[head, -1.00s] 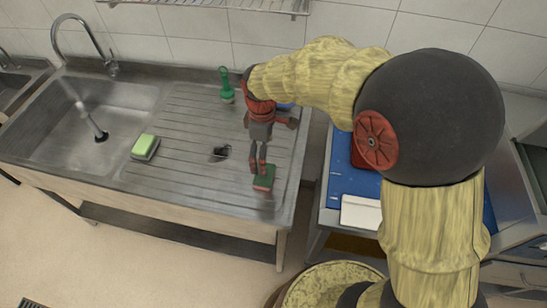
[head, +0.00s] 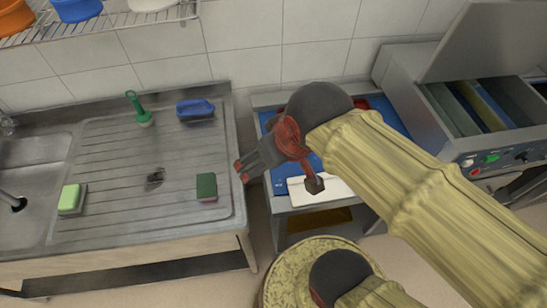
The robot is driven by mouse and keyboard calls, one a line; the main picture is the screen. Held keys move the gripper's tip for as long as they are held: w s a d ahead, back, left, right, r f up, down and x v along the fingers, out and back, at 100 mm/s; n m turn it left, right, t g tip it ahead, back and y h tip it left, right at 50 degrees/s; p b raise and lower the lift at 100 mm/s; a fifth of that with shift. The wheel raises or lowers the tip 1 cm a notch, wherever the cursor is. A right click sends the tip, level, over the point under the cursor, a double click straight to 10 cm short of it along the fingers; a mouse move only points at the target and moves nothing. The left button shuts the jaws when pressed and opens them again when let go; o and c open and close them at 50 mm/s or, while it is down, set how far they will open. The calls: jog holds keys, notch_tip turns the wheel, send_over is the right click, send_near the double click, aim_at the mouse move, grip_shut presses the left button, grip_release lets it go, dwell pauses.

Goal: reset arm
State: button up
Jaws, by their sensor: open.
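My gripper (head: 242,172) is open with nothing between its dark fingers. My arm reaches in from the lower right and hides part of the blue-topped table.
A blue brush (head: 195,110), a green brush (head: 139,108) and a light green sponge (head: 71,198) rest on the drainboard, left of which is the sink (head: 25,180). A blue-topped table (head: 282,187) bears a white board (head: 322,190). A machine (head: 490,155) stands right.

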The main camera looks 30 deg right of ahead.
jog(key=shift+s+d+m, duration=0.2)
jog(key=shift+s+m, duration=0.1)
jog(key=shift+s, duration=0.2)
jog(key=shift+f+b, duration=0.7)
jog(key=shift+c, duration=0.6)
